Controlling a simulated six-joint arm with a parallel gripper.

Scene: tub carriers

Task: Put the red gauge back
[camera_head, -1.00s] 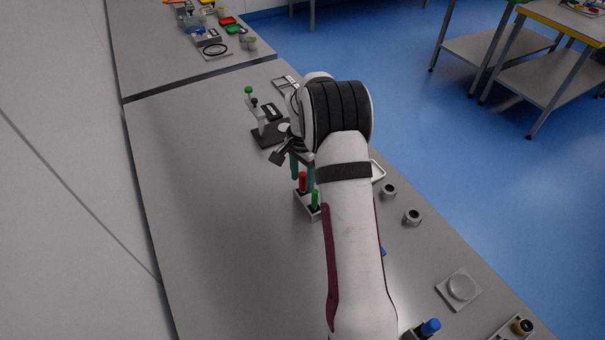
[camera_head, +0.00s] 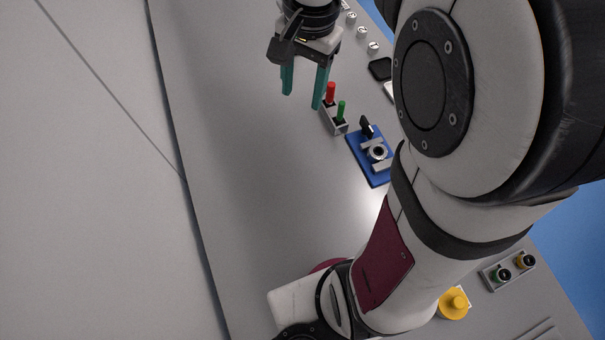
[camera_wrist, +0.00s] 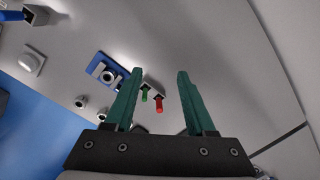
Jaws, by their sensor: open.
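The red gauge (camera_head: 331,91) stands upright in a small grey block (camera_head: 338,128), beside a green gauge (camera_head: 341,110). Both gauges show their coloured handles; their lower ends are hidden in the block. In the wrist view the red gauge (camera_wrist: 159,104) and the green gauge (camera_wrist: 144,95) appear between my fingers, some way beyond them. My gripper (camera_head: 302,100) has two teal fingers spread apart with nothing between them. In the head view it is above the bench, just left of the red gauge and apart from it.
A blue fixture (camera_head: 357,147) with a grey ring part sits right of the block. Small grey round parts (camera_head: 362,32) stand along the far right. The bench left of the block is clear.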

